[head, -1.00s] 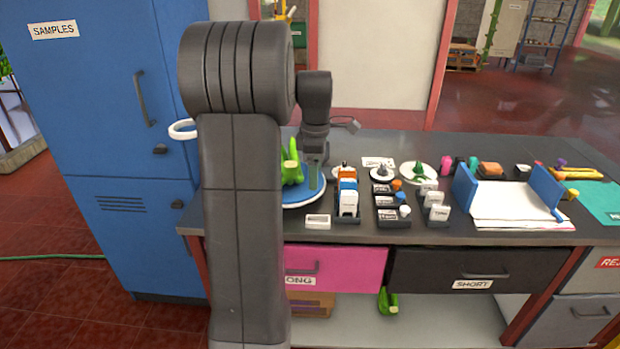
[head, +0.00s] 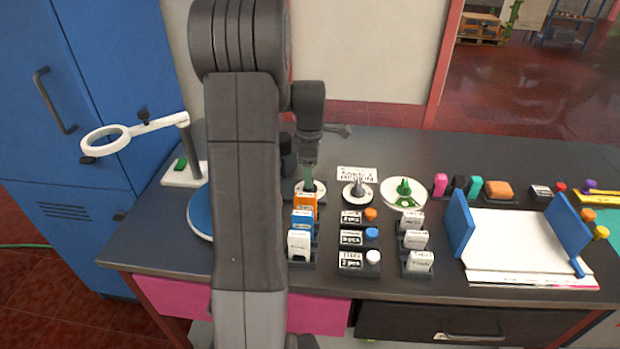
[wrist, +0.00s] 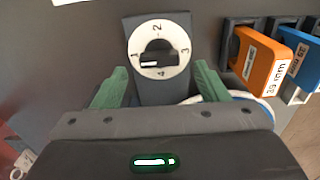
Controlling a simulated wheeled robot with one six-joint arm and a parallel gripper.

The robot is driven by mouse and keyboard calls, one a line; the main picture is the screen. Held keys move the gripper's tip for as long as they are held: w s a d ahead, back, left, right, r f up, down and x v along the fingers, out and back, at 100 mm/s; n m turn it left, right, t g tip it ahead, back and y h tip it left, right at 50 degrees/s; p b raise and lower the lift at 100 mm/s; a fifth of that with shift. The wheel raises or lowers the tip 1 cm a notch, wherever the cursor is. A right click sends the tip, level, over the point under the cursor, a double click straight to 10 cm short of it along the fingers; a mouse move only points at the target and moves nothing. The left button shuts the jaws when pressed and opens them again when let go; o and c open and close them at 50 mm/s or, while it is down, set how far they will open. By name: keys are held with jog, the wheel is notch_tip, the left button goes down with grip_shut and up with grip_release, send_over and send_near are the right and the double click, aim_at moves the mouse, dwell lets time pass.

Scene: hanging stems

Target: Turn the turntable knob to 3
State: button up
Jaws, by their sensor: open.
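The blue turntable (head: 199,213) is mostly hidden behind my arm.
Orange (head: 305,203), blue and white labelled blocks stand in a rack just in front of the dial. Another round dial (head: 357,193) and a white disc with a green piece (head: 404,192) are to the right. A white ring magnifier (head: 105,139) stands at left.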

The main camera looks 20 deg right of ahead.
jog(key=shift+f, duration=1.75)
jog(key=c, duration=1)
